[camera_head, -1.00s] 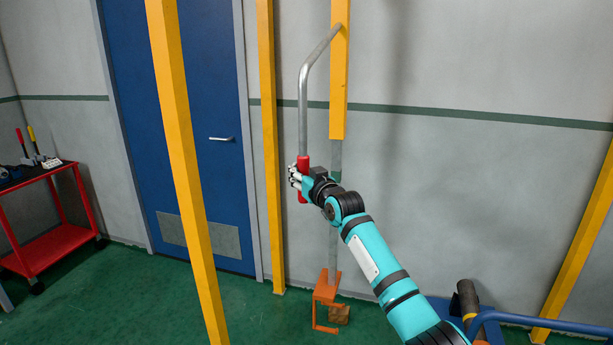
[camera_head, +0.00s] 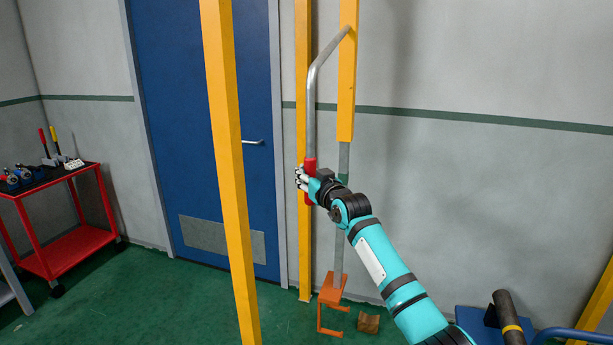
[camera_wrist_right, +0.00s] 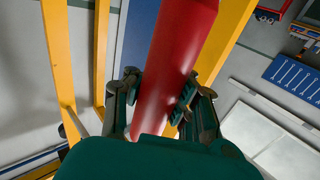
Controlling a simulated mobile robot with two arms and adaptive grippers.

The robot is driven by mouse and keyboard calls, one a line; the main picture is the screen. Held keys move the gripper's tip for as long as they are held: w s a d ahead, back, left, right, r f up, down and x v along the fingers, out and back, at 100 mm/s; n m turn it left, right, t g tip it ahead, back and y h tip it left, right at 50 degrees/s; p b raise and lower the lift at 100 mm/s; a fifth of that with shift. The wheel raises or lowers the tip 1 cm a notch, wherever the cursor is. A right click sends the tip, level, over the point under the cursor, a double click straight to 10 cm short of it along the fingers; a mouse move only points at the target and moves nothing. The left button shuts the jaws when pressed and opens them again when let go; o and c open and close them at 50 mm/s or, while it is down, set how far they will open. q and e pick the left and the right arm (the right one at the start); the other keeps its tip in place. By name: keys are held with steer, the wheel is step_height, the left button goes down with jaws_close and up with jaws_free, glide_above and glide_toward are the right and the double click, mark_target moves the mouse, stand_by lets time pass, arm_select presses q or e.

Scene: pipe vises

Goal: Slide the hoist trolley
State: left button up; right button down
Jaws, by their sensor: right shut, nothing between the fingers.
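The hoist trolley's yellow upright (camera_head: 346,85) carries a bent grey handle bar (camera_head: 311,100) with a red grip (camera_head: 310,163). Below it a grey post runs down to an orange hooked bracket (camera_head: 333,288) just above the floor. My right gripper (camera_head: 301,178) is at the red grip. In the right wrist view the red grip (camera_wrist_right: 178,50) passes between the fingers of the gripper (camera_wrist_right: 162,90), which are shut without a firm hold on it. Whether they touch it I cannot tell. The trolley's top is out of view. My left gripper is not in view.
A yellow post (camera_head: 230,170) stands in front of the blue door (camera_head: 205,120), and another (camera_head: 303,240) stands just left of the handle. A wooden block (camera_head: 368,323) lies on the green floor (camera_head: 170,315). A red cart (camera_head: 75,250) stands at left.

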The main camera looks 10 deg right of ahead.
steer(key=c, duration=1)
jaws_free()
steer(key=shift+s+a+f, duration=0.1)
steer(key=shift+s+a, duration=0.1)
steer(key=shift+a, duration=0.25)
steer(key=shift+s+a+f, duration=0.1)
steer(key=shift+s+a, duration=0.1)
steer(key=shift+a, duration=0.25)
steer(key=shift+r, duration=0.15)
steer(key=shift+d+r, duration=0.1)
steer(key=shift+r, duration=0.05)
steer(key=v, duration=1.2)
steer(key=shift+d, duration=0.2)
